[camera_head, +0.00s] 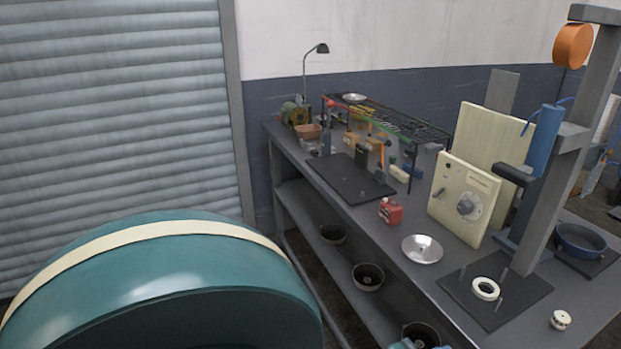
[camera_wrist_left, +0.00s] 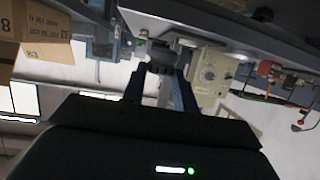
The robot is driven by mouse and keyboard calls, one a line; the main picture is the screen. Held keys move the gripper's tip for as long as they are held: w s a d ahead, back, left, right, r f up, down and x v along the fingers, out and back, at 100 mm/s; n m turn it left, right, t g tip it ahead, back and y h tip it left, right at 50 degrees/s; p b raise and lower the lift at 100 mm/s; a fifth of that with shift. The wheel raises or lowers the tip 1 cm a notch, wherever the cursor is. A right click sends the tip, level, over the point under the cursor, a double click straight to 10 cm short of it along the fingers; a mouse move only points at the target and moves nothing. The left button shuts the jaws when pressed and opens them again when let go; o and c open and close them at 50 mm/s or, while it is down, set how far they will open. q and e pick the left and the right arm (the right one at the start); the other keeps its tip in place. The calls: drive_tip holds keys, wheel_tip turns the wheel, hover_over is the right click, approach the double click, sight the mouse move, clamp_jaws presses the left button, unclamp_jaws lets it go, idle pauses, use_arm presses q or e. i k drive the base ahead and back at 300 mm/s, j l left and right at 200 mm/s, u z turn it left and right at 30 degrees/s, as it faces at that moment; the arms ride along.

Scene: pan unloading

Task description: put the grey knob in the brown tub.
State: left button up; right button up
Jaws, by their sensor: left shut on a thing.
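The brown tub (camera_head: 308,131) stands at the far left end of the workbench in the head view; its inside is not clear at this size. My left gripper (camera_wrist_left: 162,72) shows in the left wrist view, its two dark fingers reaching up the picture. It is shut on a small dark grey piece (camera_wrist_left: 161,55) at the fingertips, apparently the grey knob; its shape is partly hidden and dim. I do not make out my left gripper or a loose grey knob in the head view. My right gripper is not in view.
A cream panel (camera_head: 450,200) with a dial and a grey post (camera_head: 570,140) stand on the bench's right half. A black rack (camera_head: 400,122) runs along the back.

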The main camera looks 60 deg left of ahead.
sight(309, 138)
drive_tip(key=i+j, duration=0.1)
drive_tip(key=j, duration=0.55)
drive_tip(key=i+j, duration=0.1)
drive_tip(key=j, duration=0.55)
drive_tip(key=i+j, duration=0.1)
drive_tip(key=j, duration=0.55)
drive_tip(key=i+j, duration=0.1)
drive_tip(key=j, duration=0.55)
drive_tip(key=i+j, duration=0.1)
drive_tip(key=j, duration=0.55)
drive_tip(key=i+j, duration=0.1)
drive_tip(key=j, duration=0.6)
drive_tip(key=i+j, duration=0.1)
drive_tip(key=j, duration=0.55)
